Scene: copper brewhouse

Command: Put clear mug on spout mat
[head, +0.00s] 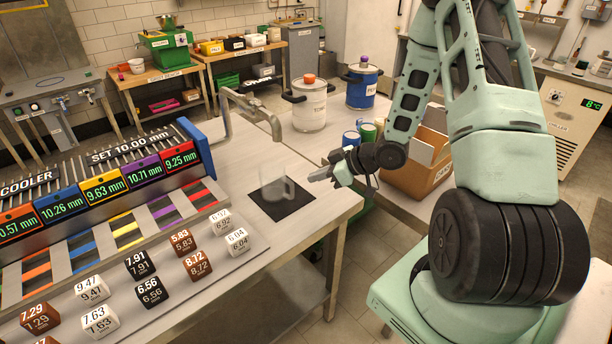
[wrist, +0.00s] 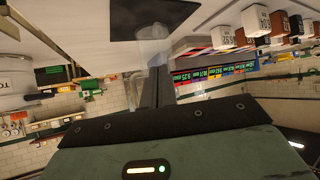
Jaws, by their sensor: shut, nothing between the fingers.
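The clear mug (head: 272,187) stands upright on the black spout mat (head: 290,212), towards its far left part, with its handle to the right. My gripper (head: 314,178) is shut and empty, just right of the mug's handle; a small gap seems to separate them. In the wrist view the shut fingers (wrist: 157,72) point at the mug (wrist: 148,52), which is faint and partly hidden behind them. The black mat (wrist: 155,6) shows at the top edge there.
A metal spout (head: 250,102) arches above and behind the mug. The cooler (head: 100,190) and rows of numbered cubes (head: 140,263) lie left. A white pot (head: 309,106), a blue pot (head: 362,85) and a cardboard box (head: 415,175) stand behind and right.

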